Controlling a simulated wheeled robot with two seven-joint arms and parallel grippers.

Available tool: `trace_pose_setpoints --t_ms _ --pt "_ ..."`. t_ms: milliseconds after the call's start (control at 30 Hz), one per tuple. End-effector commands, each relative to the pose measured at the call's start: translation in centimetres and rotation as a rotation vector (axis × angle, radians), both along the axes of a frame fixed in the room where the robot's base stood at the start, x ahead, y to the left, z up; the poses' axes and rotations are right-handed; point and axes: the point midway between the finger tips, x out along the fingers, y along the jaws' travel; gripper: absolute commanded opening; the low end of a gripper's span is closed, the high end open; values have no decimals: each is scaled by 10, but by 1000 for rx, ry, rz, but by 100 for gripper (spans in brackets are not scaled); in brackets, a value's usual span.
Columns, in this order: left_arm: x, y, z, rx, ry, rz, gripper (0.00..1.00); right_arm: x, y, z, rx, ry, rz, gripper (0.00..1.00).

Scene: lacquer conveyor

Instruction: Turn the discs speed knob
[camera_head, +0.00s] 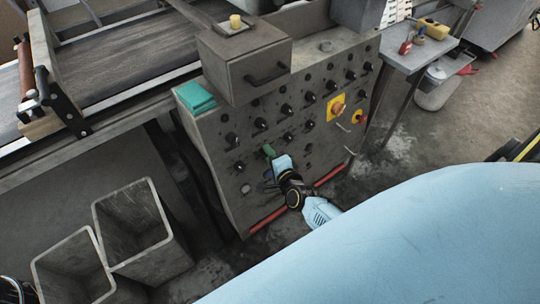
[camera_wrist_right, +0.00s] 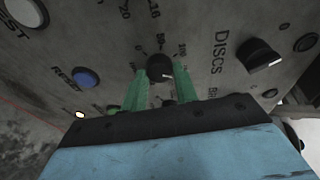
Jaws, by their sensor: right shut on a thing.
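The control panel (camera_head: 305,112) is a worn grey face with several black knobs and buttons. My right gripper (camera_head: 268,150) reaches its lower left part, with green fingers against the panel. In the right wrist view the green fingers (camera_wrist_right: 164,72) are shut on a black round knob (camera_wrist_right: 159,67), one on each side. A printed 0-50-100 scale surrounds this knob, and the word DISCS stands to its right. In the head view the fingers hide this knob. My left gripper is not seen.
A blue RESET button (camera_wrist_right: 86,78) lies left of the held knob, and another black knob (camera_wrist_right: 258,54) lies to the right. A grey box (camera_head: 243,62) juts out above the panel. Two open bins (camera_head: 143,225) stand at lower left. A red bar runs along the panel's bottom.

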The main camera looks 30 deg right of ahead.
Motion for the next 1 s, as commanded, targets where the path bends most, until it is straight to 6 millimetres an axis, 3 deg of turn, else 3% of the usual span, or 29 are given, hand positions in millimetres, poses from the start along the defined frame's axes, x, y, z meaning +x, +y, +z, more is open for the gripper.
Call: trace_pose_setpoints --t_ms 100,133,267,667,1000 --pt "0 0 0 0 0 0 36 -1 0 -1 -2 2 0 6" --pt "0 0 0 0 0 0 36 -1 0 -1 -2 2 0 33" --pt "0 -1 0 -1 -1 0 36 0 0 -1 -2 1 0 50" --pt "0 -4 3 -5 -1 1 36 -7 1 2 -2 1 0 51" --pt "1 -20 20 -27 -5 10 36 -73 7 18 -2 4 1 51"
